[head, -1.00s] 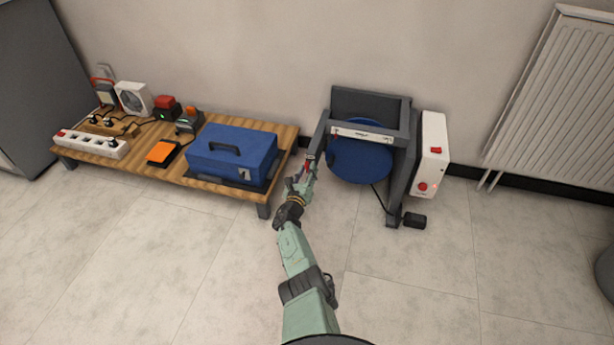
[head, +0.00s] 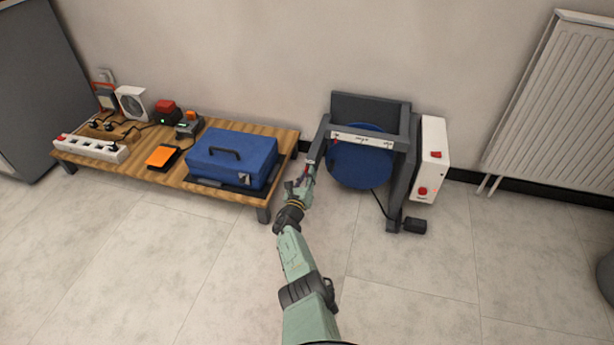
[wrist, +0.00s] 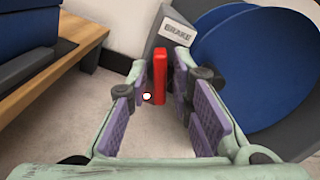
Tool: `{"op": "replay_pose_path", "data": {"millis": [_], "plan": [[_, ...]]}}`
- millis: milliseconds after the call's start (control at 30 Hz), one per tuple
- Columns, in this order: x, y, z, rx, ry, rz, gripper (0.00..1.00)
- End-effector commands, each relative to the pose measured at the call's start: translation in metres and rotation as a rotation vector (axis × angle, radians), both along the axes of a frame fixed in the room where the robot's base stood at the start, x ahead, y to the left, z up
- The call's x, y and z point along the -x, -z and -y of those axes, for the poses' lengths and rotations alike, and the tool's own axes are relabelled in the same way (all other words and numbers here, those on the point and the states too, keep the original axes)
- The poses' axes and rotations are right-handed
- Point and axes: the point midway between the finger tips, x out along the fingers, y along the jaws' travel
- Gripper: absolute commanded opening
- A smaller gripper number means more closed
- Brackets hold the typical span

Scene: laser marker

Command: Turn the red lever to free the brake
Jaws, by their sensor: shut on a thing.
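The red lever (wrist: 160,78) stands upright in the wrist view, beside the grey frame of the machine. A plate marked BRAKE (wrist: 177,30) is just above it. My gripper (wrist: 163,72) has its purple-padded fingers on either side of the lever and is shut on it. In the head view my gripper (head: 300,186) is at the left side of the machine frame (head: 402,165). There the lever is small and mostly hidden by the fingers. A large blue disc (head: 360,163) sits inside the frame, right of my gripper.
A low wooden table (head: 225,190) on the left holds a blue toolbox (head: 230,160), a power strip (head: 90,147) and other devices. A white control box (head: 430,160) with red buttons is on the frame's right. A black pedal (head: 415,226) lies on the floor. Floor in front is clear.

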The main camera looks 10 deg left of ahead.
Motion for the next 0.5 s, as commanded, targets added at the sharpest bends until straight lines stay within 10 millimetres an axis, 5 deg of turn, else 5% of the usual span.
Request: {"op": "replay_pose_path", "data": {"millis": [500], "plan": [[-0.0002, -0.0002, -0.0007, 0.259, 0.000, -0.021, 0.00]]}}
